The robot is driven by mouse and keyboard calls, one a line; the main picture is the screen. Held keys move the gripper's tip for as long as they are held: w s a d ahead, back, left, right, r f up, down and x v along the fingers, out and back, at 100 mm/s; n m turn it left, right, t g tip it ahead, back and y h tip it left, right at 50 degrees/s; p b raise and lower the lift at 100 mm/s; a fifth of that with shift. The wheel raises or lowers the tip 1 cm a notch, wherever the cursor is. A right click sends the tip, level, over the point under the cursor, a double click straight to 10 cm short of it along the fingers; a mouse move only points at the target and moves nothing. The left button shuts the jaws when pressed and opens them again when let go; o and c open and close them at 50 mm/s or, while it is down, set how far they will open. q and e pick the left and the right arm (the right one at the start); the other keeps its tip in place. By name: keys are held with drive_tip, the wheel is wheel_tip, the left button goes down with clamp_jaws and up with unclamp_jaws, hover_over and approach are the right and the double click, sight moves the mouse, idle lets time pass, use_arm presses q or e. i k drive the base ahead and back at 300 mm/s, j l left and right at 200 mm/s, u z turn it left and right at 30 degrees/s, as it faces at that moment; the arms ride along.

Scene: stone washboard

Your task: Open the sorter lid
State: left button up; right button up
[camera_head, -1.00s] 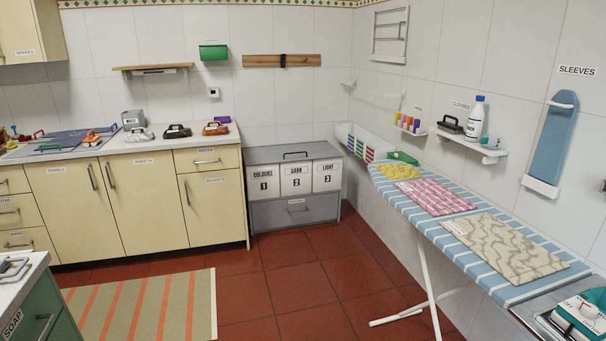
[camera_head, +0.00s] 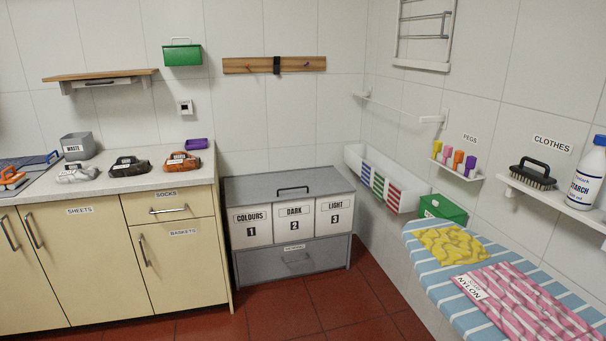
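The sorter (camera_head: 339,251) is a grey chest on the floor against the back wall, with three white front panels labelled Colours 1, Dark 2 and Light 3 and a drawer below. Its flat grey lid (camera_head: 250,187) is shut. A dark bar handle (camera_head: 293,189) stands on top of the lid. Neither of my grippers shows in the head view.
The ironing board (camera_head: 430,260) with folded cloths is at the right front. A green box (camera_head: 442,208) sits behind it. Red floor (camera_head: 310,305) is clear before the sorter.

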sight(240, 191)
drive_tip(key=i, duration=2.05)
drive_tip(key=i+u, duration=0.1)
drive_tip(key=i, duration=0.5)
drive_tip(key=i+l+u, duration=0.1)
drive_tip(key=i, duration=0.55)
drive_tip(key=i+l+u, duration=0.1)
drive_tip(key=i, duration=0.5)
drive_tip(key=i+l+u, duration=0.25)
drive_tip(key=k+j, duration=0.1)
